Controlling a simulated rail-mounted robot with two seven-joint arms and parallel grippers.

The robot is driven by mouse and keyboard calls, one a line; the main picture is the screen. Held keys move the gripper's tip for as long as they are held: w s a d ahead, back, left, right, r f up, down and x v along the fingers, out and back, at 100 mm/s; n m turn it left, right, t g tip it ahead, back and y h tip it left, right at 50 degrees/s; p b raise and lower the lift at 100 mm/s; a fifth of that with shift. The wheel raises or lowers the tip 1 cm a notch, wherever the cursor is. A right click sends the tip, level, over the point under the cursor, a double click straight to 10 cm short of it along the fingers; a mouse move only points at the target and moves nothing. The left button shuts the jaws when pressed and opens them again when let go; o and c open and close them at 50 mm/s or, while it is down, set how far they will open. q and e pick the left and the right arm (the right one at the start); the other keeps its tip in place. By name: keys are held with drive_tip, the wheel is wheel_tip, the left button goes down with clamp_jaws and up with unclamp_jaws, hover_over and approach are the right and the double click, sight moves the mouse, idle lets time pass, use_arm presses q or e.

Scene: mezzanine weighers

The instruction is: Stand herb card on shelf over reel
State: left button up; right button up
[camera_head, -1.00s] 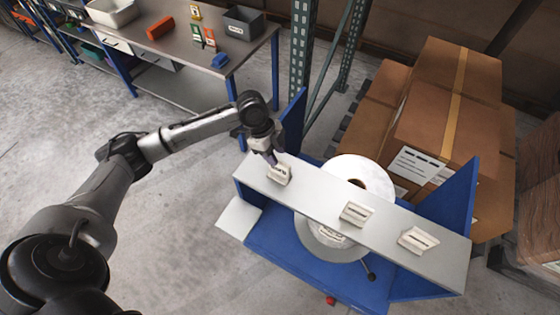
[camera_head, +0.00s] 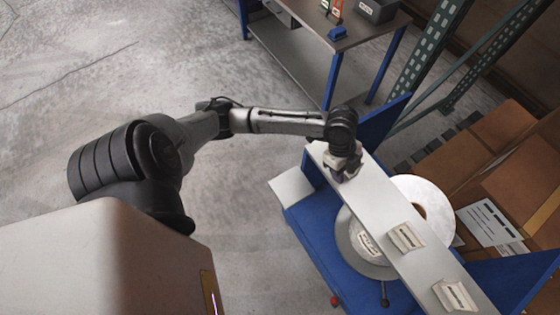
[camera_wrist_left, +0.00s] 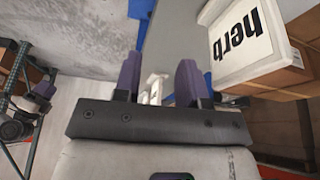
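A long grey shelf (camera_head: 375,205) spans a blue stand above a white reel (camera_head: 425,205). My left gripper (camera_head: 345,172) is low over the shelf's left end and hides the card there. In the left wrist view its two purple fingers (camera_wrist_left: 159,75) are apart. A small white piece (camera_wrist_left: 153,88) shows between them, narrower than the gap. A white-framed card reading "herb" (camera_wrist_left: 245,40) shows large beside the right finger; I cannot tell whether it touches the finger. Two other cards, a middle one (camera_head: 405,237) and a right one (camera_head: 455,297), stand tilted on the shelf. My right gripper is not seen.
The blue stand (camera_head: 325,245) has raised side panels at both ends of the shelf. Cardboard boxes (camera_head: 525,190) are stacked behind it. A workbench (camera_head: 340,40) and green rack uprights (camera_head: 425,50) stand at the back. The floor to the left is open.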

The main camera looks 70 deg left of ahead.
use_arm(q)
drive_tip(key=s+d+f+n+t, duration=0.1)
drive_tip(key=s+d+f+n, duration=0.15)
drive_tip(key=s+d, duration=0.2)
drive_tip(key=s+d+f+n, duration=0.2)
drive_tip(key=s+d+f, duration=0.1)
drive_tip(key=s, duration=0.2)
drive_tip(key=s+a+n+t+y, duration=0.1)
drive_tip(key=s+a+n+y, duration=0.1)
drive_tip(key=s+n, duration=0.5)
drive_tip(key=s+y, duration=0.1)
drive_tip(key=s, duration=0.3)
drive_tip(key=shift+s+f+y, duration=0.2)
drive_tip(key=shift+f+y, duration=0.1)
